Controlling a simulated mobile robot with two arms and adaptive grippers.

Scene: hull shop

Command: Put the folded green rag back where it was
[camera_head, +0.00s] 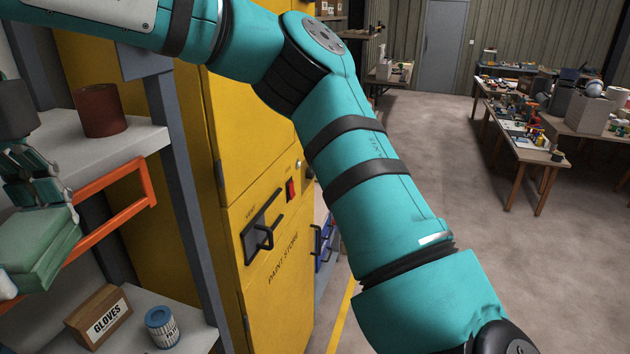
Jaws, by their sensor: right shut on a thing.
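The folded green rag (38,250) is at the left edge of the head view, partly cut off by the frame. My right gripper (40,192) points down and is shut on the rag's upper part. The rag hangs in front of the shelf unit, beside an orange rail (115,221), below the level of the upper shelf (132,137) and above the lower shelf (142,314). I cannot tell whether the rag touches the rail. My left gripper is out of view.
A dark red roll (100,110) stands on the upper shelf. A GLOVES box (98,319) and a blue-and-white tin (162,327) stand on the lower shelf. A grey post (178,190) and the yellow paint-store cabinet (275,270) stand to the right. Cluttered tables (525,150) are far off.

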